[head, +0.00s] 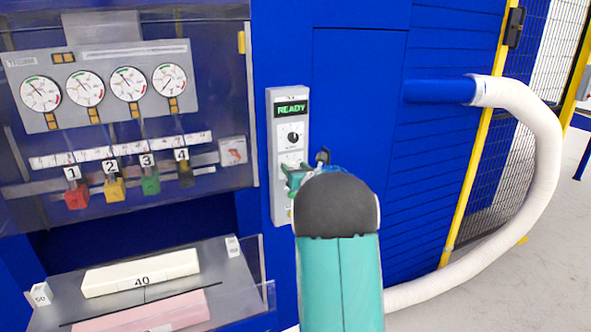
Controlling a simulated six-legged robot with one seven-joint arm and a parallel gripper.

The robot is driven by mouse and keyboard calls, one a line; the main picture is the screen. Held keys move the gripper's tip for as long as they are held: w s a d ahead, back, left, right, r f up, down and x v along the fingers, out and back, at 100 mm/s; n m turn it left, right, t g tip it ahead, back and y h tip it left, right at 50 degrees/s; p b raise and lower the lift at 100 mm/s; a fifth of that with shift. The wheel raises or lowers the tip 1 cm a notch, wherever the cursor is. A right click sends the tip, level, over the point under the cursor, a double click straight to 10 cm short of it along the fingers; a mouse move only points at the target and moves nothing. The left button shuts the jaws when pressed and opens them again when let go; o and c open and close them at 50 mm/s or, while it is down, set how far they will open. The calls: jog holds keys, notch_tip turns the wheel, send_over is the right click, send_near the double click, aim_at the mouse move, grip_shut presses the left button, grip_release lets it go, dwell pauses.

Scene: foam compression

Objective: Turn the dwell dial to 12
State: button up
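A grey control panel (277,205) is mounted on the blue machine front, with a green lit READY display (291,109) at its top. A dial with a black knob (293,137) sits below the display; its label and numbers are too small to read. A second pale dial face (291,158) shows just below it, mostly covered by my gripper. My gripper (291,178) is in front of the panel's lower half, below the upper knob. My arm hides much of it. I cannot tell which dial is the dwell dial, or whether the gripper touches anything.
Left of the panel, a clear guard covers several gauges (128,84) and numbered coloured clamps (150,184). Below, a grey shelf (215,272) holds a cream foam block (140,272) marked 40 and a pink block (150,315). A white hose (548,150) curves down at right.

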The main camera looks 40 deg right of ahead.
jog(key=c, duration=0.9)
